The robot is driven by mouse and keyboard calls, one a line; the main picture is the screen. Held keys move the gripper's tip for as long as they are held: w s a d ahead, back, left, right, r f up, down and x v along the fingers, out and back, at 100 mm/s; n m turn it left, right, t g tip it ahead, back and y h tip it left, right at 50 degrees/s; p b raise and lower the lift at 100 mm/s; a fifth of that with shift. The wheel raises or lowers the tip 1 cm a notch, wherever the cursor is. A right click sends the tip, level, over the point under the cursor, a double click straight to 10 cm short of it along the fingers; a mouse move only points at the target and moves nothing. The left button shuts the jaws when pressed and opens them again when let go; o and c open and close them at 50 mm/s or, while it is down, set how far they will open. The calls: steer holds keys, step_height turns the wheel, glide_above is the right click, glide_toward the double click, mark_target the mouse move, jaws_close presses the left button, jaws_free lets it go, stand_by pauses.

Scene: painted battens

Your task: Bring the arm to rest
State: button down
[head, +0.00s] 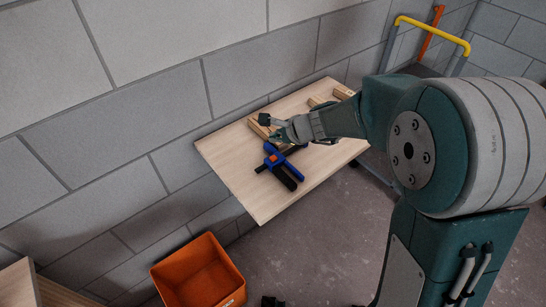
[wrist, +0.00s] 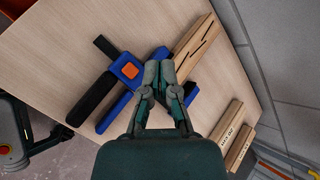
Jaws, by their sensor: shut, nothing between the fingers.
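My arm reaches over a light wooden tabletop (head: 225,150) against the block wall. My gripper (head: 274,137) is shut and empty above it; the wrist view shows the fingertips (wrist: 158,72) together. Below the fingertips lies a blue clamp (wrist: 126,68) with an orange square and black grips. It also shows in the head view (head: 284,172). A wooden batten (wrist: 198,46) with dark marks lies beside the clamp, just beyond the fingertips. Whether the fingers touch anything is unclear.
Two shorter wooden battens (wrist: 227,122) (wrist: 239,147) lie near the tabletop's far edge. An orange bin (head: 199,271) stands on the floor below. A yellow-railed frame (head: 432,31) stands at the back right. The tabletop's near left part is bare.

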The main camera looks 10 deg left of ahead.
stand_by(0.4)
steer(key=s+d+r+n+h, duration=0.2)
steer(key=s+d+r+n, duration=0.2)
steer(key=s+d, duration=0.3)
steer(key=s+d+r+n+h, duration=0.3)
steer(key=s+d+n, duration=0.3)
steer(key=s, duration=0.4)
steer(key=s+d+r+n+h, duration=0.2)
steer(key=s+d+r+n, duration=0.3)
steer(key=s+d, duration=0.3)
steer(key=shift+s+d+r+n+t+h, duration=0.15)
steer(key=shift+s+n+t+h, duration=0.2)
steer(key=shift+s, duration=0.25)
steer(key=shift+w, duration=0.1)
